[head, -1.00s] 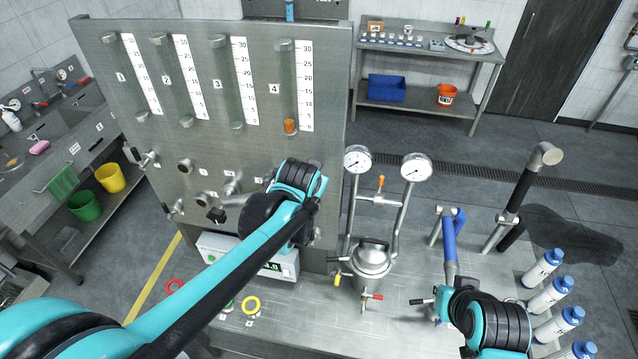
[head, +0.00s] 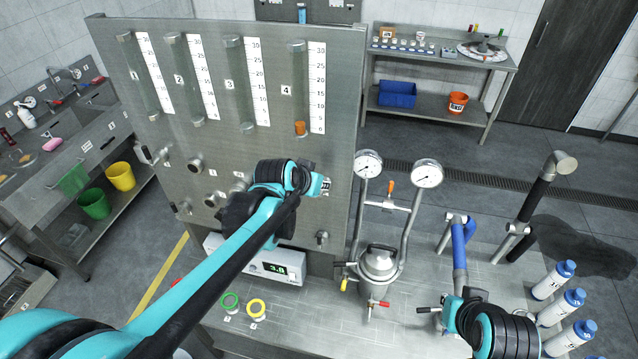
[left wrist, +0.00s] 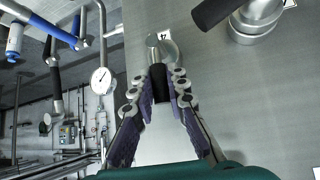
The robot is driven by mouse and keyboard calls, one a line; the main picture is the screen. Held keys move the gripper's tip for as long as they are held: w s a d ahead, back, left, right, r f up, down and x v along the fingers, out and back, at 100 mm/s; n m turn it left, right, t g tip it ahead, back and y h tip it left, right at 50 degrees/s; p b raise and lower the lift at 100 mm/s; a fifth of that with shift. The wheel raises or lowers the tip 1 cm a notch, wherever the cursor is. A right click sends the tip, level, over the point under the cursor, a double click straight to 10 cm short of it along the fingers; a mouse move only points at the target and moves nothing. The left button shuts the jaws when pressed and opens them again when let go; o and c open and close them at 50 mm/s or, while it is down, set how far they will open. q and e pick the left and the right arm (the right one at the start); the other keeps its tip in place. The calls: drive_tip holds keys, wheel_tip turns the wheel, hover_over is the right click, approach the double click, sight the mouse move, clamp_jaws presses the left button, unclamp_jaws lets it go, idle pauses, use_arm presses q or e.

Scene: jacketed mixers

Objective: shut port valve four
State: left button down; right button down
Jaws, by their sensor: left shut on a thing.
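The grey upright panel (head: 340,150) carries numbered gauge tubes and two rows of valves. In the left wrist view, a valve with a silver body (left wrist: 166,48) and black handle (left wrist: 159,82) sits beside a label reading 4 (left wrist: 165,36). My left gripper (left wrist: 165,88) is shut on that black handle, its purple pads on both sides. In the head view, my left gripper is mostly hidden by its wrist, close to the panel beside a small label (head: 326,187). My right arm is at lower right; its fingertips cannot be made out.
Another black-handled valve (left wrist: 215,12) is close by in the left wrist view. Tube four holds an orange float (head: 300,128) low down. A display box (head: 270,268) reads 3.8. A steel vessel (head: 378,264) with two gauges stands right of the panel, and white bottles (head: 553,280) farther right.

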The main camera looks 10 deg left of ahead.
use_arm(q)
drive_tip(key=c, duration=1.6)
unclamp_jaws()
drive_tip(key=shift+s+f, duration=0.1)
drive_tip(key=shift+f, duration=0.15)
drive_tip(key=shift+o, duration=0.6)
drive_tip(key=shift+w, duration=0.3)
drive_tip(key=shift+s, duration=0.1)
drive_tip(key=shift+s+r, duration=0.25)
drive_tip(key=v, duration=1.1)
drive_tip(key=shift+r, duration=0.2)
drive_tip(key=shift+f, duration=0.1)
drive_tip(key=s+f+b, duration=0.4)
drive_tip(key=f+b, duration=0.7)
drive_tip(key=f, duration=0.4)
drive_tip(key=s+f+n+g+y+b, duration=0.1)
drive_tip(key=s+f+b, duration=0.4)
drive_tip(key=f+b, duration=0.7)
drive_tip(key=s+f+n+g+y+b, duration=0.1)
drive_tip(key=s+f+b, duration=0.4)
drive_tip(key=f+b, duration=0.7)
wheel_tip(320, 180, down, 8)
drive_tip(key=shift+s+a+f, duration=0.1)
drive_tip(key=shift+s+a, duration=0.1)
drive_tip(key=shift+a, duration=0.3)
